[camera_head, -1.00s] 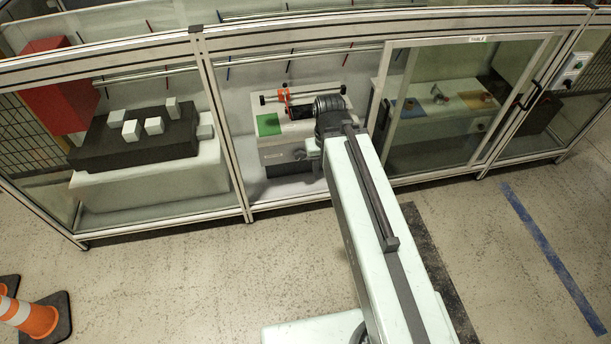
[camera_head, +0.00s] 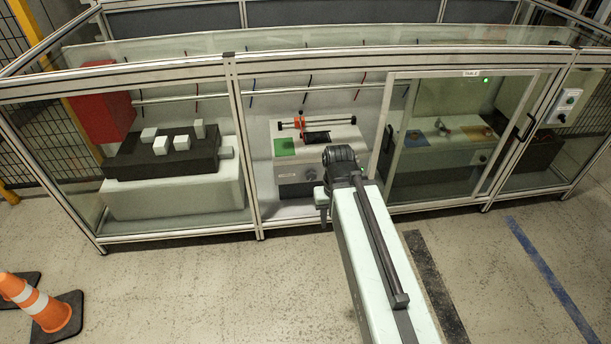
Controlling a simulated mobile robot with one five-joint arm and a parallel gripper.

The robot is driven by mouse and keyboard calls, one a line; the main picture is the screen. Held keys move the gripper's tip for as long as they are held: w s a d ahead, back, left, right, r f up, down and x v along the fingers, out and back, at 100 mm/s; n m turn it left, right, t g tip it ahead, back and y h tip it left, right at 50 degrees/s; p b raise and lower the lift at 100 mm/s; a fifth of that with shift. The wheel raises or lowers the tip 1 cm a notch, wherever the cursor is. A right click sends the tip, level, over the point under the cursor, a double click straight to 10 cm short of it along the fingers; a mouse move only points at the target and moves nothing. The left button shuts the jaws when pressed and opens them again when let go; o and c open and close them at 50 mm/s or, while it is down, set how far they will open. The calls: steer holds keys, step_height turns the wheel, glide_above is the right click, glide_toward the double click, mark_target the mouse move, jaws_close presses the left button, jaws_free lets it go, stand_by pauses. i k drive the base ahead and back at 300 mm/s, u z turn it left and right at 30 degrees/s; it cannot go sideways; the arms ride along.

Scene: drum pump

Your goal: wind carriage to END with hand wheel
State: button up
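The carriage unit (camera_head: 345,148) is a grey box inside the middle bay of the enclosure, with a green patch on its top left. On top, an orange-red carriage (camera_head: 300,126) sits towards the left of dark rods. A small round knob, which looks like the hand wheel (camera_head: 311,174), is on the box's front face. My gripper (camera_head: 323,221) is small and dark, hanging down below and right of the wheel in the picture, apart from it. Its fingers are too small to read. My dark wrist covers part of the box's right front. Any END mark is not readable.
The enclosure has metal posts (camera_head: 240,150) and a framed glass door (camera_head: 440,135) at right with a dark handle. A white bench (camera_head: 175,200) with a dark block and pale cubes stands at left. The front floor is mostly clear.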

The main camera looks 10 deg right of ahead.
mark_target(311, 174)
steer(key=u, duration=0.45)
steer(key=i, duration=0.85)
steer(key=u, duration=0.45)
steer(key=i, duration=0.85)
steer(key=z, duration=0.15)
